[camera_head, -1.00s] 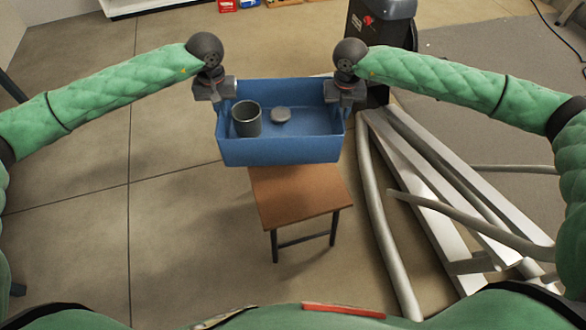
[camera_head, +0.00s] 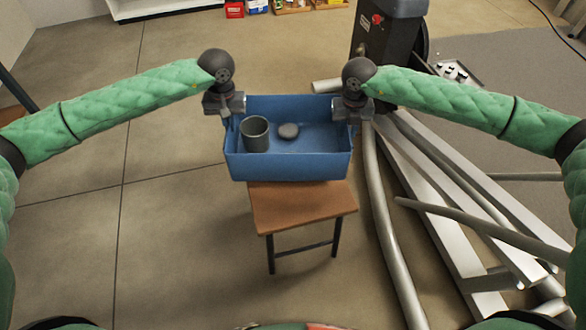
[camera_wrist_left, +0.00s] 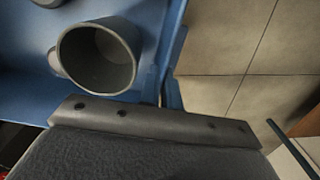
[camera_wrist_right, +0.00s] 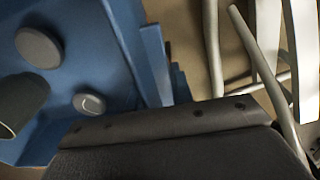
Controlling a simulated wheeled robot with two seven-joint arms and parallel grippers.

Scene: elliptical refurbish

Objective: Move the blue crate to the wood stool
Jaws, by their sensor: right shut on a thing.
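The blue crate (camera_head: 290,168) is level between my two grippers, over the wood stool (camera_head: 300,205). A grey cup (camera_head: 255,135) and a flat grey round piece (camera_head: 288,131) are inside it. My left gripper (camera_head: 229,118) is shut on the crate's left end wall; the cup (camera_wrist_left: 98,58) is close beside it in the left wrist view. My right gripper (camera_head: 348,113) is shut on the right end wall, seen in the right wrist view (camera_wrist_right: 150,60). The crate hides the stool top's far part, and I cannot tell whether they touch.
Metal pipes and beams (camera_head: 450,210) lie on the floor right of the stool. A dark machine (camera_head: 385,55) stands behind the crate to the right. The tiled floor (camera_head: 160,230) to the left is clear.

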